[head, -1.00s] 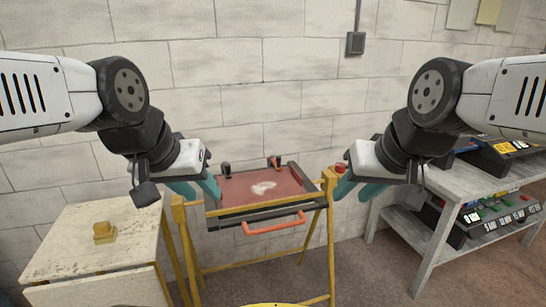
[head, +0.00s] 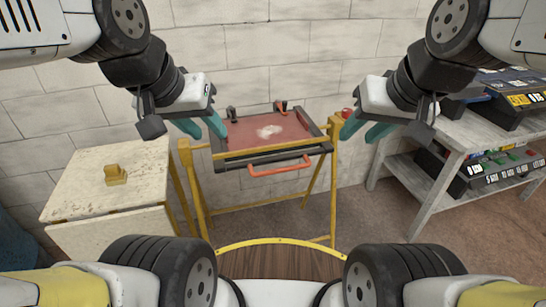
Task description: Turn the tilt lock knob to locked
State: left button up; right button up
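The frame bench is a shallow tray with a red surface (head: 255,133), dark edges and an orange front handle (head: 281,166), on a yellow stand (head: 199,190). A small red knob (head: 347,114) sits at the top right corner of the stand, just behind my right fingers; its lock position is too small to read. My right gripper (head: 364,128) has teal fingers apart and empty, close to this knob; contact cannot be told. My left gripper (head: 202,127) is also open and empty, at the left edge of the tray.
A worn table (head: 75,200) with a yellow block (head: 116,175) stands at the left. A grey shelf (head: 430,205) with boxed equipment (head: 490,168) stands at the right. A brick wall (head: 270,60) is close behind the bench. A round wooden top with a yellow rim (head: 283,262) is in front.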

aim_at(346, 111)
jog(key=z, duration=0.55)
jog(key=i+l+u, duration=0.15)
jog(key=i+u, duration=0.35)
jog(key=i, duration=0.4)
